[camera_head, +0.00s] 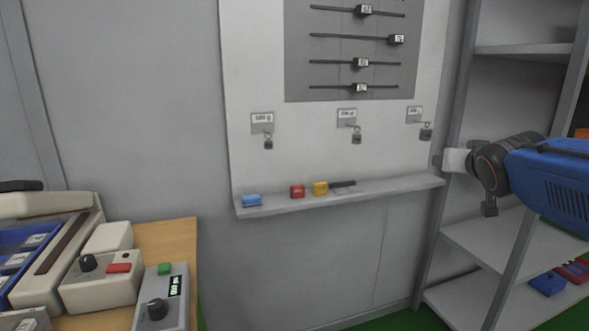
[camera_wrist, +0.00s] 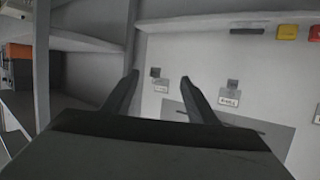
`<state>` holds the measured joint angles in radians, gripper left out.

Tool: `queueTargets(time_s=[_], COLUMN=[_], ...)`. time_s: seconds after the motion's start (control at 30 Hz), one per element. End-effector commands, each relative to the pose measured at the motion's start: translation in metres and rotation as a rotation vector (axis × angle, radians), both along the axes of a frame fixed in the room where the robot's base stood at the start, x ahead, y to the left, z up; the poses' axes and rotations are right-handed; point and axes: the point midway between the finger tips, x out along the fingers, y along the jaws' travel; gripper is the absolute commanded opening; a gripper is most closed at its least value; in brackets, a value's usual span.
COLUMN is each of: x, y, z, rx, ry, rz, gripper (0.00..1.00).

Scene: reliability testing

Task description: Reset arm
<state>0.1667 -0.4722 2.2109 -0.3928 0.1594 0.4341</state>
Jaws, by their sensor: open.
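My gripper (camera_wrist: 158,82) is open in the wrist view, its two dark fingers apart with nothing between them. Beyond the fingers is the white wall board, with small labelled plates, turned over in this view. In the head view my blue arm reaches in from the right, in front of the shelf unit. Its pale and black end is beside the right edge of the board (camera_head: 240,120). The fingers cannot be made out clearly there.
A ledge (camera_head: 400,186) under the board holds a blue block (camera_head: 251,200), a red block (camera_head: 297,191), a yellow block (camera_head: 320,188) and a dark bar. Small padlock-like pieces hang above. Grey shelves (camera_head: 527,50) stand right. A wooden table (camera_head: 180,240) with control boxes stands left.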

Motion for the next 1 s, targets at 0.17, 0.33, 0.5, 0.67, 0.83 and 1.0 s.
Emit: queueTargets(time_s=[0.17,0.33,0.5,0.67,0.83,1.0], x=[-0.073,-0.146,-0.216,-0.260,-0.277,-0.277], y=[0.024,0.051,0.077,0.093,0.099,0.100], z=[-0.081,-0.152,-0.210,-0.242,-0.253,-0.254], rx=[0.020,0.039,0.058,0.069,0.074,0.075], ry=[0.244,0.472,0.674,0.795,0.842,0.844], rz=[0.010,0.064,0.145,0.210,0.238,0.239], gripper=[0.53,0.53,0.53,0.53,0.53,0.53])
